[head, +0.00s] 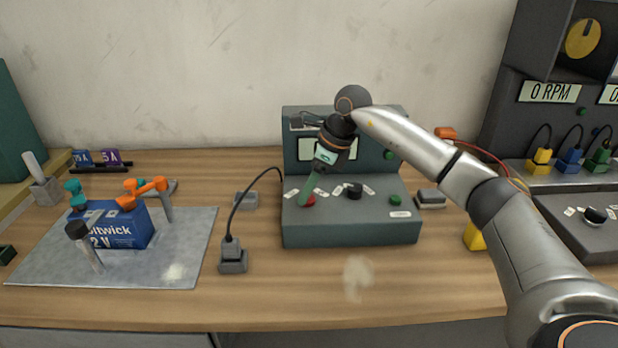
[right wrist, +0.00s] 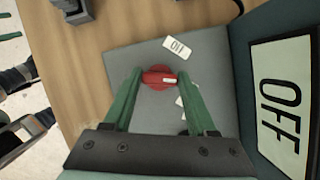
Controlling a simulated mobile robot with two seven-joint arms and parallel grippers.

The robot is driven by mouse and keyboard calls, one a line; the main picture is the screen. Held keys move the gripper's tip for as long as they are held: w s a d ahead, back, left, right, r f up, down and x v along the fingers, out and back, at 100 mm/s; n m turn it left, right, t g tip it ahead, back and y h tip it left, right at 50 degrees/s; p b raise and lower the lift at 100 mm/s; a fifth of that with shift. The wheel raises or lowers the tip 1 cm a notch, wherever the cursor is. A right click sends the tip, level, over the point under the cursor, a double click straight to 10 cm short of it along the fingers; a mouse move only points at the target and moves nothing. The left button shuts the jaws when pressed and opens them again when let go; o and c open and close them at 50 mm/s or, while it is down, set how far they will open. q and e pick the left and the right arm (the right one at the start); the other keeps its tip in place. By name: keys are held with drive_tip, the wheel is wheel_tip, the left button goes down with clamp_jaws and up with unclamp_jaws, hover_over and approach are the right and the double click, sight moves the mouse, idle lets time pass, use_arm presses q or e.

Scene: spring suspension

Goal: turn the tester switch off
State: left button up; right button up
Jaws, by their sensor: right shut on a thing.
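The tester (head: 350,228) is a dark teal box with a sloped front panel in the middle of the bench. Its red switch knob (right wrist: 158,78) sits on the left of the panel. My right gripper (right wrist: 160,72) has its green fingers shut on the knob, one at each end of its bar. The knob's white mark is at its right end in the wrist view. A label (right wrist: 180,47) near the knob reads OFF. The tester's display (right wrist: 286,95) also reads OFF. In the head view my right gripper (head: 306,194) hides most of the knob. My left gripper is not in view.
A black knob (head: 353,191) and a green button (head: 395,200) are on the same panel. A corded plug block (head: 233,258) stands left of the tester. A blue battery box (head: 125,228) is on a grey mat at left. A 0 RPM machine (head: 548,92) stands at right.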

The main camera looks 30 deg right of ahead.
drive_tip(key=shift+r+n+y+p, duration=0.25)
drive_tip(key=shift+n+y+p, duration=0.15)
drive_tip(key=shift+n+p, duration=0.45)
drive_tip(key=n+g+p, duration=0.1)
drive_tip(key=n, duration=0.2)
drive_tip(key=shift+w+y, duration=0.15)
drive_tip(key=shift+y, duration=0.15)
drive_tip(key=n+g, duration=0.1)
drive_tip(key=n, duration=0.2)
drive_tip(key=shift+f+n+g+p, duration=0.1)
drive_tip(key=shift+n+g+p, duration=0.25)
drive_tip(key=shift+g, duration=0.05)
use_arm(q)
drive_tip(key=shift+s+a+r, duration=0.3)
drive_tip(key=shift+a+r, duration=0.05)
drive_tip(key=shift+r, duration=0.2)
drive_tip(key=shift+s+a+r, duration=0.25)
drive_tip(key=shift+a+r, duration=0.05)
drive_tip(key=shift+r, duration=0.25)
use_arm(e)
drive_tip(key=shift+w+f+n+g, duration=0.1)
drive_tip(key=shift+n+g, duration=0.3)
drive_tip(key=shift+n, duration=0.65)
drive_tip(key=shift+w+n+g, duration=0.1)
drive_tip(key=shift+n+g, duration=0.3)
drive_tip(key=shift+n, duration=0.65)
drive_tip(key=shift+s, duration=0.1)
drive_tip(key=o, duration=1.4)
drive_tip(key=shift+c, duration=0.2)
